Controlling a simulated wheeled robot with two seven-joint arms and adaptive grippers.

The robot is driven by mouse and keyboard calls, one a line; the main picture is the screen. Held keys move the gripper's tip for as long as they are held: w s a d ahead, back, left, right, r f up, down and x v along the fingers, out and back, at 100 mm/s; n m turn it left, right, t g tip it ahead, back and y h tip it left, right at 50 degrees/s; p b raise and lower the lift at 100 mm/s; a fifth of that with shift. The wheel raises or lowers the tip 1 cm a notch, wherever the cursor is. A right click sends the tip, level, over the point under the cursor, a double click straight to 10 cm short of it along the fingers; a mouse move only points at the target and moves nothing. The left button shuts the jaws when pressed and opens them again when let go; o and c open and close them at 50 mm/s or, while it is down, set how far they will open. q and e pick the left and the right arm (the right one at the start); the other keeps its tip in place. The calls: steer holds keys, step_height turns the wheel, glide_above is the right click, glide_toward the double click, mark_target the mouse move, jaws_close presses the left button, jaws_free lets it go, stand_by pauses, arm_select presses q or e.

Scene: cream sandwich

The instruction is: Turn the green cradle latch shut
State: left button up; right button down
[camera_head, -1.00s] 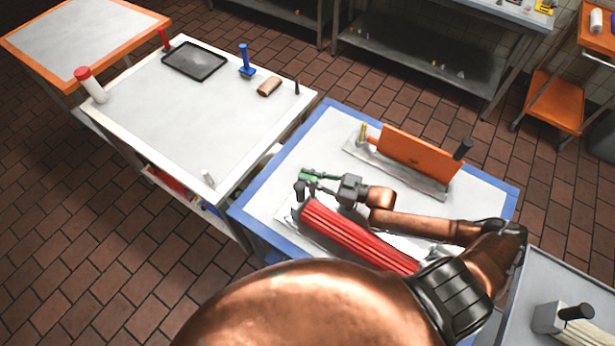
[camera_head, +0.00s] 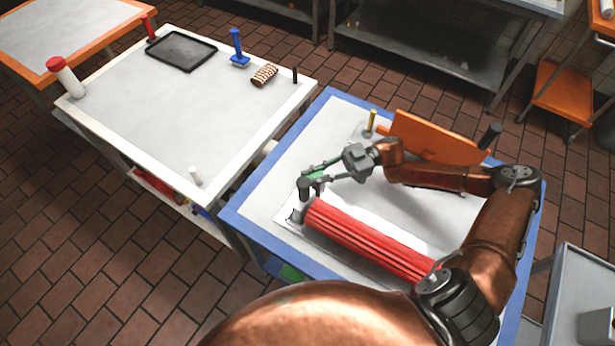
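The green latch (camera_head: 317,175) shows as a small green piece near the left end of the red ribbed roller (camera_head: 365,241) on the blue-edged table. My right gripper (camera_head: 312,178) reaches it from the right. Its two fingers are apart, with the green piece between them. I cannot tell whether they are pressing on it. The gripper hides part of the latch, so how far it is turned is unclear. A dark upright part stands by the roller's left end. My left gripper is not in view.
An orange panel (camera_head: 438,138) with a dark peg stands behind my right arm. The blue-edged table (camera_head: 300,122) has clear room at its back left. The white table (camera_head: 160,110) on the left holds a black tray (camera_head: 181,50) and a brown striped piece (camera_head: 264,75).

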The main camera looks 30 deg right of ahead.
arm_select(q)
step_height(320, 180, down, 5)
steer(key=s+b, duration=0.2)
steer(key=b, duration=0.2)
arm_select(e)
steer(key=n+g, duration=0.1)
steer(key=g, duration=0.1)
steer(key=n+g, duration=0.1)
steer(key=g, duration=0.1)
steer(key=n+g, duration=0.1)
steer(key=shift+s+f+n+g, duration=0.3)
steer(key=shift+s+g, duration=0.05)
steer(key=shift+g, duration=0.05)
steer(key=shift+s+r+n+g+h+b, duration=0.1)
steer(key=shift+n+g+h+b, duration=0.2)
steer(key=shift+n+g+b, duration=0.25)
steer(key=shift+s+r+n+g+h+b, duration=0.1)
steer(key=shift+n+g+h+b, duration=0.2)
steer(key=shift+g, duration=0.35)
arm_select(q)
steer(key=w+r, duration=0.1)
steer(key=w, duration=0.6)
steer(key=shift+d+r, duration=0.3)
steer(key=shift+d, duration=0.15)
arm_select(e)
steer(key=shift+d+r+n+g, duration=0.1)
steer(key=shift+n+g, duration=0.25)
steer(key=shift+g, duration=0.15)
steer(key=c, duration=1.9)
jaws_free()
